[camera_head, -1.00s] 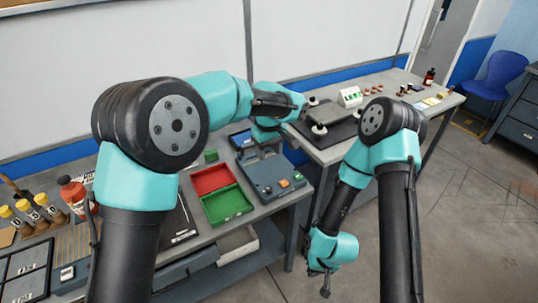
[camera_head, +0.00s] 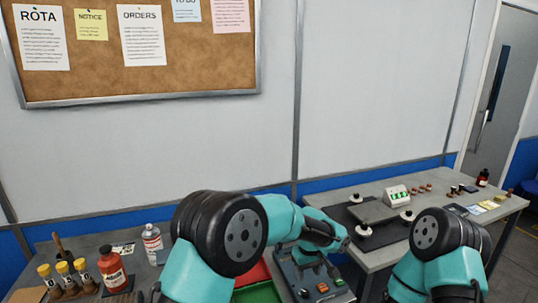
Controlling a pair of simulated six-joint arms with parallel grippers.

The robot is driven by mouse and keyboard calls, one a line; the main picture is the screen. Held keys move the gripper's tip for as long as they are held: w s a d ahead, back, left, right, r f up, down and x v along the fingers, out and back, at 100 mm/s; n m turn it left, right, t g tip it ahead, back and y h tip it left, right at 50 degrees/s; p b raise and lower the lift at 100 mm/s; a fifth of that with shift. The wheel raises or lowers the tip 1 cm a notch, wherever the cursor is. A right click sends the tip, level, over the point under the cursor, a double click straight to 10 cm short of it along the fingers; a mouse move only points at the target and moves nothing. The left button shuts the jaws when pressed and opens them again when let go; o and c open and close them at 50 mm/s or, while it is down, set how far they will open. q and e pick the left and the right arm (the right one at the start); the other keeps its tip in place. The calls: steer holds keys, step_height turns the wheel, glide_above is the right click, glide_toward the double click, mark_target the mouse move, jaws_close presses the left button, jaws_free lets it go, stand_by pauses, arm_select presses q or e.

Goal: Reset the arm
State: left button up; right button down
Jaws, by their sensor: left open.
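My left arm comes up from the bottom middle and reaches right. My left gripper (camera_head: 307,267) points down over the grey-blue control box (camera_head: 322,287), which has several buttons on its front. The gripper is small and partly hidden by my own wrist. It is open, and I see nothing held in it. My right arm shows only its bent joint at the bottom right. Its gripper is below the picture.
A red tray (camera_head: 257,272) and a green tray (camera_head: 257,293) lie left of the control box. Bottles, including a red one (camera_head: 112,268), stand at the left. A dark mat (camera_head: 376,236) and a white block (camera_head: 397,194) are on the right table. A notice board (camera_head: 135,87) hangs behind.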

mark_target(306, 291)
arm_select(q)
step_height(306, 291, down, 7)
steer(key=shift+f, duration=0.2)
stand_by(0.5)
step_height(306, 291, up, 16)
step_height(306, 291, down, 18)
steer(key=shift+r, duration=0.1)
steer(key=shift+r+m, duration=0.15)
steer(key=shift+m, duration=3.95)
